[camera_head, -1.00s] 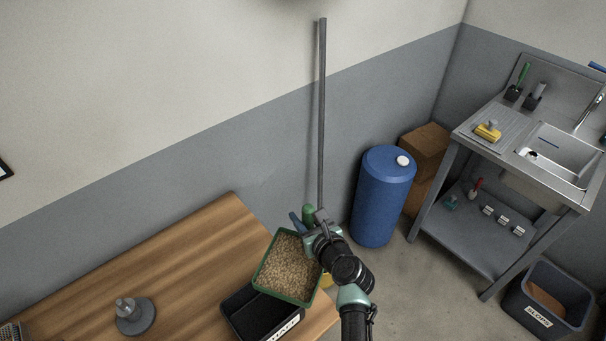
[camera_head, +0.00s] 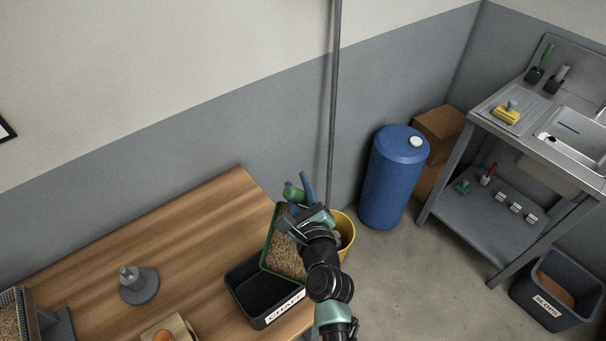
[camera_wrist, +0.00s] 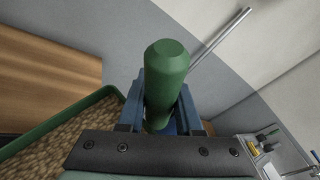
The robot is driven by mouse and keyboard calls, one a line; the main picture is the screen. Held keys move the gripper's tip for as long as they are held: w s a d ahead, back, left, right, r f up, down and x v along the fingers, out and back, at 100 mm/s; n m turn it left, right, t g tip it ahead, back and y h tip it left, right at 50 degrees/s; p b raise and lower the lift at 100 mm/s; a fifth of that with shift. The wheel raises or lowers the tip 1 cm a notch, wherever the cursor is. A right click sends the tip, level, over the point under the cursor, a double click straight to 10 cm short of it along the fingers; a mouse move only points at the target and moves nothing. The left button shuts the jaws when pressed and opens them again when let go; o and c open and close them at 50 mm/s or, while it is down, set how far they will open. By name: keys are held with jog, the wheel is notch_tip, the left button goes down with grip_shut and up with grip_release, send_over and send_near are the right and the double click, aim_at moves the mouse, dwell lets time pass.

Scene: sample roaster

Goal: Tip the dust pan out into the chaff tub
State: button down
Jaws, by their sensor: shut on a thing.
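The green dust pan (camera_head: 269,243) is full of tan chaff and hangs tilted over the back right part of the chaff tub. Its rim (camera_wrist: 62,124) and chaff also show at the lower left of the wrist view. The black chaff tub (camera_head: 268,317), labelled CHAFF, stands at the table's right end; its visible inside looks dark and empty. My gripper (camera_head: 299,194) is shut on the pan's green handle (camera_wrist: 166,75), with a blue finger on each side. My wrist hides the pan's right part in the head view.
A yellow bucket (camera_head: 347,229) stands behind my wrist, off the table's right end. A grey pole (camera_head: 334,100) rises along the wall. A blue barrel (camera_head: 393,185) and a sink stand (camera_head: 510,140) are further right. A grey tamper-like thing (camera_head: 138,284) stands on the mostly clear table (camera_head: 190,230).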

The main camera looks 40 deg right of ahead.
aim_at(287, 187)
jog(key=shift+s+a+r+n+t+h+b, duration=0.15)
jog(key=shift+a+r+n+t+b, duration=0.2)
jog(key=shift+a+r+n, duration=0.35)
jog(key=shift+s+a+r+n+t+h+b, duration=0.15)
jog(key=shift+a+r+n+t+b, duration=0.3)
jog(key=shift+a+r, duration=0.3)
jog(key=s+a+n+t+y+b, duration=0.1)
jog(key=a+n+t+y+b, duration=0.1)
jog(key=a+n+b, duration=0.6)
jog(key=s+a+f+n+t+y+b, duration=0.1)
jog(key=a+n+t+y+b, duration=0.2)
jog(key=a+n+b, duration=0.5)
jog(key=a+t+b, duration=0.1)
jog(key=a+b, duration=0.2)
jog(key=b, duration=0.4)
jog(key=shift+s+a+n+t+y, duration=0.25)
jog(key=shift+a+n+t+y, duration=0.05)
jog(key=shift+a+n+t, duration=0.1)
jog(key=shift+a+r, duration=0.1)
jog(key=shift+r, duration=0.05)
dwell(1.5)
jog(key=shift+r+p, duration=1.25)
jog(key=shift+r, duration=0.15)
